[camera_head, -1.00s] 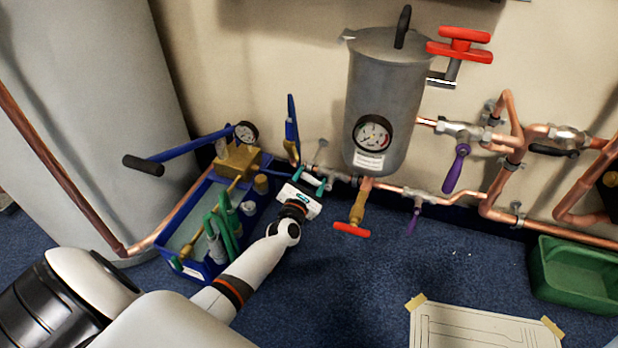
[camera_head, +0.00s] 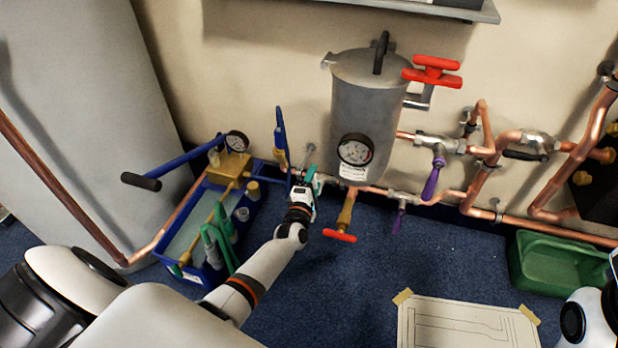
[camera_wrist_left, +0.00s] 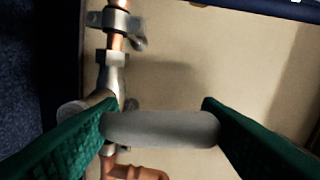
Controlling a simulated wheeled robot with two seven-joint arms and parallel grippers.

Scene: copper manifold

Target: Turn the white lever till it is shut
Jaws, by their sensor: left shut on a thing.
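The white lever (camera_wrist_left: 160,128) looks pale grey in the left wrist view and lies across the gap between my green fingertips. It joins a metal valve body (camera_wrist_left: 112,80) on a copper pipe. My left gripper (camera_head: 309,179) is at the low pipe, left of the grey tank, and is shut on the lever (camera_wrist_left: 158,112). In the head view the gripper hides most of the lever and valve. My right gripper is out of view.
The grey tank (camera_head: 365,105) with its gauge stands just right of the gripper. A red-handled valve (camera_head: 340,236) hangs below it. A blue pump box (camera_head: 208,278) is at left. Purple-handled valves (camera_head: 433,180), a green tray (camera_head: 560,265) and a taped sheet (camera_head: 465,325) are at right.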

